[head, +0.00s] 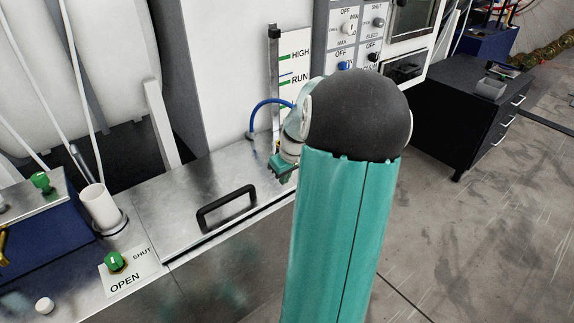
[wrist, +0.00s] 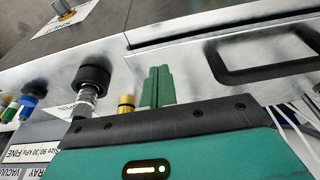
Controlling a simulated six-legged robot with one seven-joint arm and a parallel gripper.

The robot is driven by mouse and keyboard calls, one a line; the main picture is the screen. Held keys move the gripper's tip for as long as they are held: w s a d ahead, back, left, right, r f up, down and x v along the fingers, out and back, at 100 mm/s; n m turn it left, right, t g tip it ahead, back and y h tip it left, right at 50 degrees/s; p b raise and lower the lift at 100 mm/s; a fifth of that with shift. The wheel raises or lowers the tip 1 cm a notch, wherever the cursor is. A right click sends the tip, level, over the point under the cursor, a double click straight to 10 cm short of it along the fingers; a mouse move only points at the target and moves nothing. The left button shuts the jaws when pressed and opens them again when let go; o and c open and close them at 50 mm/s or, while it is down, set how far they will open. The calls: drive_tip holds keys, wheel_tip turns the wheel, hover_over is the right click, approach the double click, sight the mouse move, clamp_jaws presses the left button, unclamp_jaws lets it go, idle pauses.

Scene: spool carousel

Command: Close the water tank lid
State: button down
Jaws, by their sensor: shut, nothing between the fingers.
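The water tank lid (head: 170,205) is a brushed-metal panel with a black bar handle (head: 227,207). In the head view it looks flat on the steel tank top, with a thin dark line along its front edge. In the wrist view the lid (wrist: 180,62) and its handle (wrist: 262,72) show at upper right. My gripper (head: 283,178) is at the lid's right end, right of the handle, partly hidden by my arm. In the wrist view its green fingers (wrist: 157,86) are together and empty. I cannot tell whether they touch the metal.
A white cylinder (head: 100,207) and a green knob (head: 116,261) on an OPEN/SHUT plate stand left of the lid. Behind are a HIGH/RUN level gauge (head: 275,85), a blue hose (head: 265,104) and a control panel (head: 362,30). A black cabinet (head: 460,110) stands right; the floor before it is clear.

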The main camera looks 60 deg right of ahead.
sight(283, 191)
drive_tip(key=shift+f, duration=1.6)
